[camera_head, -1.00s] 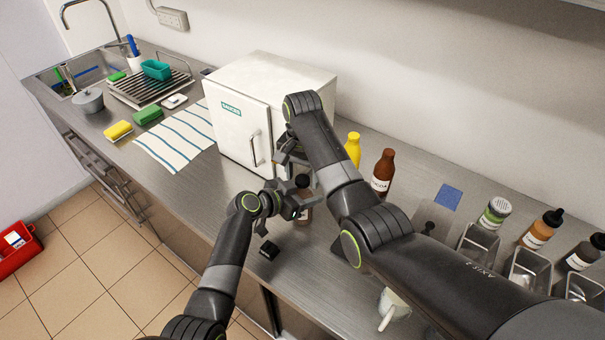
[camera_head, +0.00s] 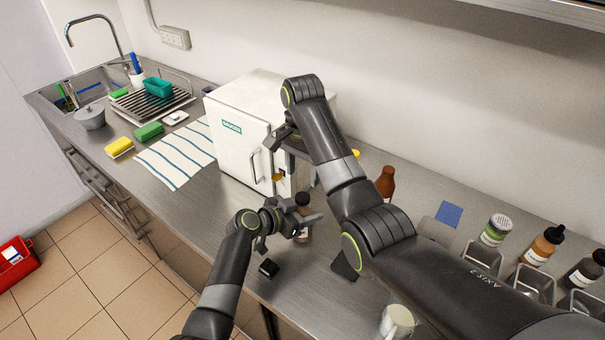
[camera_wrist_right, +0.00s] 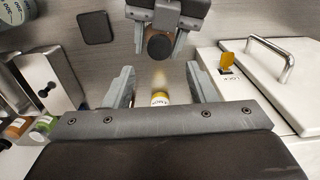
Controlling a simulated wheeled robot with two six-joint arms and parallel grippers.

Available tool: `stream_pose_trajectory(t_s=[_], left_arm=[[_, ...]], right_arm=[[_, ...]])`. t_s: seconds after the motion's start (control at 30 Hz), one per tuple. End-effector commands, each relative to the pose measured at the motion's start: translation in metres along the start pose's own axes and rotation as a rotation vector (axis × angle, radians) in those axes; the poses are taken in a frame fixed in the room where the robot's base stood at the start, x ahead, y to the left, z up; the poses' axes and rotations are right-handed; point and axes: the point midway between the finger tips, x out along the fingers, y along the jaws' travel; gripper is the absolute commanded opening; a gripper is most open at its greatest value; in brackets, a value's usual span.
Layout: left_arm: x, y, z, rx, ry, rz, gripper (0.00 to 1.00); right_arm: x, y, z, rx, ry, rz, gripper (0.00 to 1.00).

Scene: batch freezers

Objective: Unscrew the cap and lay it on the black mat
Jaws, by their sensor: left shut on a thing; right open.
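My left gripper (camera_head: 292,222) is shut on a brown bottle (camera_head: 304,235) in front of the white freezer. The bottle's dark cap (camera_head: 302,199) is on top and shows as a dark disc in the right wrist view (camera_wrist_right: 159,47). I cannot tell how tightly the cap sits. My right gripper (camera_head: 279,143) is open and empty, above and behind the bottle, near the freezer front. In the right wrist view its open fingers (camera_wrist_right: 160,90) are apart from the cap. The black mat (camera_head: 344,266) lies right of the bottle, partly hidden by my right arm; it also shows in the wrist view (camera_wrist_right: 96,27).
The white freezer (camera_head: 240,150) stands close by on the left, with a yellow latch (camera_wrist_right: 231,60). A white cup (camera_head: 396,321) stands front right.

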Motion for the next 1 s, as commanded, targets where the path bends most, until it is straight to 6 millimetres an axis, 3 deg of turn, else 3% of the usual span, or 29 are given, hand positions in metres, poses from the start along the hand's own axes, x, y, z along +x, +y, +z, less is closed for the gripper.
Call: stream_pose_trajectory(t_s=[0.4,0.83,1.0], left_arm=[[0.0,0.0,0.0,-0.001,0.0,0.0,0.0],[0.0,0.0,0.0,-0.001,0.0,0.0,0.0],[0.0,0.0,0.0,0.0,0.0,0.0,0.0]], right_arm=[[0.062,0.001,0.001,-0.002,-0.004,0.004,0.51],[0.074,0.0,0.001,-0.002,-0.001,0.002,0.51],[0.074,0.0,0.001,-0.002,-0.001,0.002,0.32]])
